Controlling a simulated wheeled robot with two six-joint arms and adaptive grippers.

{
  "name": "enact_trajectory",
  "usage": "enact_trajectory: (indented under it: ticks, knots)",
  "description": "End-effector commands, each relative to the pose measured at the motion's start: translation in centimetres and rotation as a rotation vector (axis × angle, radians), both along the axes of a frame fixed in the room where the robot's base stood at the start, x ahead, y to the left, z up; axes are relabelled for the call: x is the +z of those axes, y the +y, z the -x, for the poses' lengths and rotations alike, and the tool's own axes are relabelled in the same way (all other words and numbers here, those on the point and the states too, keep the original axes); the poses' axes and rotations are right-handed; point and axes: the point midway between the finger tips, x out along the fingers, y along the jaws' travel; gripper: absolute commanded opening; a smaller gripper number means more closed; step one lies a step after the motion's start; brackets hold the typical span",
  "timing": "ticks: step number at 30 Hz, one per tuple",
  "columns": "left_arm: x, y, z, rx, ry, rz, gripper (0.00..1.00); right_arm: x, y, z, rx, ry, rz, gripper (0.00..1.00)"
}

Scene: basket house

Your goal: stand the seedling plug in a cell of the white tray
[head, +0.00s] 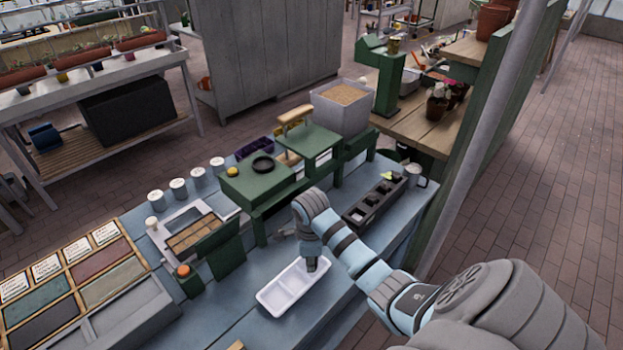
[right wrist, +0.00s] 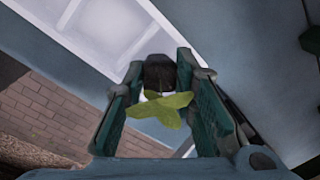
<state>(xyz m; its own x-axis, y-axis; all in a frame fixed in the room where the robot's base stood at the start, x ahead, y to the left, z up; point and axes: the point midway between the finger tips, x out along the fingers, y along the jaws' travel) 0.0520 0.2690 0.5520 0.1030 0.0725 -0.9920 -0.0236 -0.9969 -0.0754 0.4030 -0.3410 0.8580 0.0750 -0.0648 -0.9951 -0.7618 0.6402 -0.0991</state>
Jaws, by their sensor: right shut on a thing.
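The white tray (head: 279,296), divided into shallow cells, lies on the blue-grey bench in the head view. Its cells and rim also show at the top of the right wrist view (right wrist: 98,38). My right gripper (head: 311,265) is at the tray's far right end, pointing down. In the right wrist view it is shut on the seedling plug (right wrist: 160,74), a dark soil block with green leaves facing the camera. The plug overlaps the tray's edge in that view; whether it touches the tray cannot be told. My left gripper is not in view.
A black cell tray (head: 372,208) with another small seedling stands behind my right arm.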

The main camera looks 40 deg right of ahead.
Motion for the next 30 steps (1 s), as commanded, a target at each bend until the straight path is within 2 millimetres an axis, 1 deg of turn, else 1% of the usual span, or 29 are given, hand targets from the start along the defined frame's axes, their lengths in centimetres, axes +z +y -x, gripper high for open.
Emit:
enact_trajectory:
  ticks: [3, 4, 5, 14, 17, 20, 23, 26, 27, 30]
  knots:
    - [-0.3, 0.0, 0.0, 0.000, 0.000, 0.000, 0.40, -0.3, 0.0, 0.0, 0.000, 0.000, 0.000, 0.06]
    - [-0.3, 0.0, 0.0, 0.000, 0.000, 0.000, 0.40, -0.3, 0.0, 0.0, 0.000, 0.000, 0.000, 0.28]
    - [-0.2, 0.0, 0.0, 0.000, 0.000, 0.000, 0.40, -0.2, 0.0, 0.0, -0.001, 0.000, 0.000, 0.33]
    - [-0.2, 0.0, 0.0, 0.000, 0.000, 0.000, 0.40, -0.2, -0.1, 0.1, -0.001, 0.000, 0.000, 0.34]
    - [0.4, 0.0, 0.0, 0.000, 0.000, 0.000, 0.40, 0.4, -0.1, 0.1, -0.001, 0.000, 0.000, 0.34]
    - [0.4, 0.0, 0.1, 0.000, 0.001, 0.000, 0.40, 1.9, 0.0, 0.1, 0.000, -0.004, 0.000, 0.34]
    - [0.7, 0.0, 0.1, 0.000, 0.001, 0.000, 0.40, 4.6, 0.1, 0.2, 0.000, -0.006, 0.002, 0.34]
    - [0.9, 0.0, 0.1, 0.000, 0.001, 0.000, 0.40, 7.8, 0.3, 0.5, 0.000, -0.007, 0.003, 0.34]
    - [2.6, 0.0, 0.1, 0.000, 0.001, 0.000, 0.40, 9.4, 0.5, 0.7, 0.000, -0.001, 0.001, 0.34]
    - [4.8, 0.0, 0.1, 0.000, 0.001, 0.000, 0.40, 11.5, 0.6, 0.8, -0.001, -0.001, 0.000, 0.34]
